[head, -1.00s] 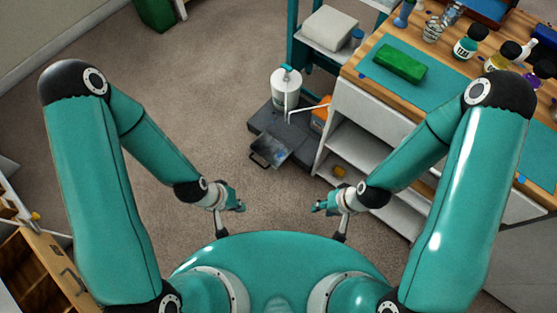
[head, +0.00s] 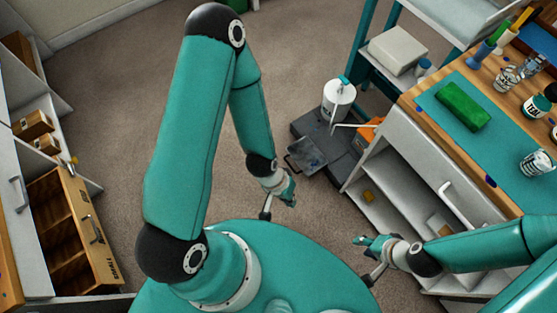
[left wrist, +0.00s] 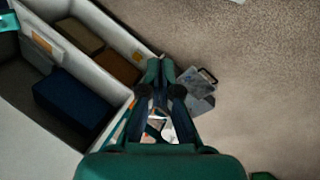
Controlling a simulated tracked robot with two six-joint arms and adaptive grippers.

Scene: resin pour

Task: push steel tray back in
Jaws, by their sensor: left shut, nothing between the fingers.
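The steel tray (head: 306,154) is a flat grey tray with a dark handle loop. In the head view it sticks out toward me from a dark grey base (head: 325,138) on the floor. In the left wrist view the tray (left wrist: 201,92) shows just right of my fingers. My left gripper (head: 289,192) is shut and empty, nearer to me than the tray, with a visible gap in the head view. Its fingertips also show in the left wrist view (left wrist: 161,68). My right gripper (head: 362,241) is farther right, near the bench's low shelves; its finger opening is too small to judge.
A white canister (head: 338,101) stands on the base, with an orange item (head: 369,133) beside it. The workbench (head: 400,150) with open shelves is close on the right. An open wooden drawer (head: 83,232) juts out at left. Carpet between is clear.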

